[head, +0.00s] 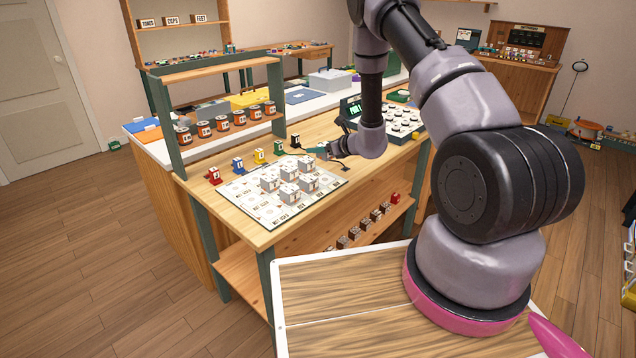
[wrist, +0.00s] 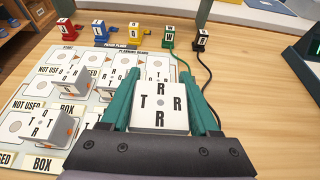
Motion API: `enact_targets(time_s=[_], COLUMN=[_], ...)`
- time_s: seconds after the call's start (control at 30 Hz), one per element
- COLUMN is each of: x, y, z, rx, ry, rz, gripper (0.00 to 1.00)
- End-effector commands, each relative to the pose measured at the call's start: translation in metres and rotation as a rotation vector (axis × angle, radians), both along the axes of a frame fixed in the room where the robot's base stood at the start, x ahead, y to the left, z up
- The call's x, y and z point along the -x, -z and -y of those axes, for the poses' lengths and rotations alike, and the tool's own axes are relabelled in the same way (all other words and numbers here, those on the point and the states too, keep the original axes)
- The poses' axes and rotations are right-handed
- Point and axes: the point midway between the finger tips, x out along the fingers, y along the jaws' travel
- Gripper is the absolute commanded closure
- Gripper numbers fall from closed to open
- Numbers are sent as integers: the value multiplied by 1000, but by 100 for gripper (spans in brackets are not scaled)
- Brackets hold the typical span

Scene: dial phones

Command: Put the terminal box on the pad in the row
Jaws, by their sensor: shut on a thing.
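My gripper (wrist: 156,84) is shut on a white box (wrist: 160,108), its green fingers on both sides of it. The box shows letters T and R on its top face. In the head view my gripper (head: 322,151) is at the right back of the white planning board (head: 262,210); the held box is hard to make out there. In the wrist view the board (wrist: 22,92) has pads with round marks and labels such as NOT USED and BOX. Several similar white lettered boxes (wrist: 68,80) stand on its pads. The held box and gripper hide the board's near right part.
Red (wrist: 65,31), blue (wrist: 97,30), yellow (wrist: 134,32), green (wrist: 169,38) and black (wrist: 202,40) plugs stand behind the board, the last two with cords. Bare tabletop (wrist: 265,95) lies to the right.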

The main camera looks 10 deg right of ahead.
Motion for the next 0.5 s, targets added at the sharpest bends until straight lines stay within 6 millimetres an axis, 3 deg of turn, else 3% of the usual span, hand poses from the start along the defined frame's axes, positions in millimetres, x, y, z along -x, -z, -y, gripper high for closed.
enact_targets(time_s=[0.1,0.5], x=[1,1], y=[26,70], z=[0,0], rx=[-1,0], ry=[0,-1], rz=[-4,-2], gripper=[96,96])
